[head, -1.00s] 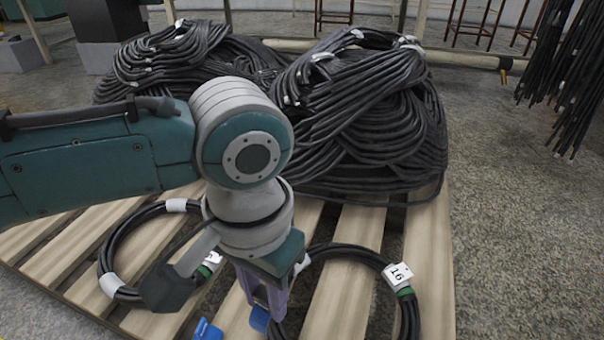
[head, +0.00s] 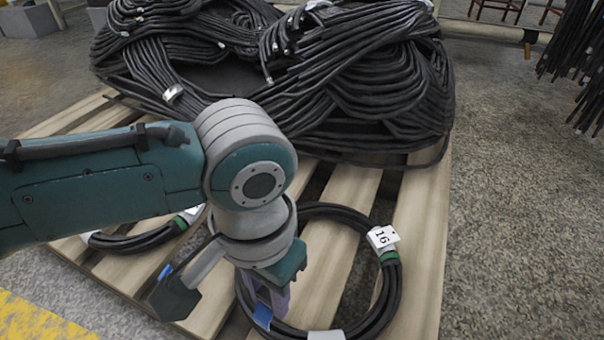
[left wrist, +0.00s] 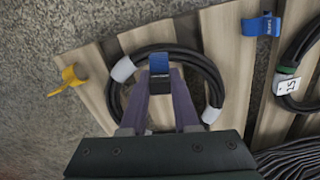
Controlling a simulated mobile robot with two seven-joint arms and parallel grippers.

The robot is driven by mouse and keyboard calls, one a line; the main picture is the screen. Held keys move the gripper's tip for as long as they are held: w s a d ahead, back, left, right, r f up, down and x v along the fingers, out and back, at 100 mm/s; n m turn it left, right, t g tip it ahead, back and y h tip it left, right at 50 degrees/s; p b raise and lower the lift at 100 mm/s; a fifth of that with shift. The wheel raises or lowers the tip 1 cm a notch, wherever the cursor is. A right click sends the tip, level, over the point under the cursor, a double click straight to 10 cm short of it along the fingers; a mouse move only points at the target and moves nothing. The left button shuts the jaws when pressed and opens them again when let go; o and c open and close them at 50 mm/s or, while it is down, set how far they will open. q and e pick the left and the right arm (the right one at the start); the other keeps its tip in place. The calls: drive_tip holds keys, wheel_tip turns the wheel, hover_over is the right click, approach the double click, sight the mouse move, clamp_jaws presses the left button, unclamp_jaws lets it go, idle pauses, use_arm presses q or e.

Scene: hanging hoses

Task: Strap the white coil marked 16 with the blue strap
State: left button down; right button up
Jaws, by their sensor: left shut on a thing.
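The white tag marked 16 (head: 382,238) sits beside a green band on a black coil (head: 396,285) lying on the pallet. This coil fills the middle of the left wrist view (left wrist: 219,82), where its tag is hidden. The blue strap (head: 262,316) is at the coil's left side. In the left wrist view the blue strap (left wrist: 159,64) crosses the coil between my fingers. My left gripper (head: 273,303) points down there, shut on the blue strap; its fingers also show in the left wrist view (left wrist: 160,95). Whether the strap is fastened cannot be told. My right gripper is out of view.
Another coil, tagged 15 (left wrist: 288,85), lies beside it on the pallet (head: 420,240). A second blue strap (left wrist: 262,26) and a yellow strap (left wrist: 70,80) lie nearby. A big hose pile (head: 370,90) stands behind.

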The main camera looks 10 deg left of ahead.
sight(272, 325)
use_arm(q)
drive_tip(key=shift+f+b, duration=1.3)
drive_tip(key=shift+f, duration=0.5)
drive_tip(key=shift+f, duration=0.15)
drive_tip(key=shift+f, duration=0.25)
drive_tip(key=shift+f+b, duration=0.55)
drive_tip(key=shift+f, duration=0.4)
drive_tip(key=shift+f+b, duration=0.3)
idle(0.3)
drive_tip(key=shift+a+f, duration=0.15)
drive_tip(key=shift+f, duration=0.05)
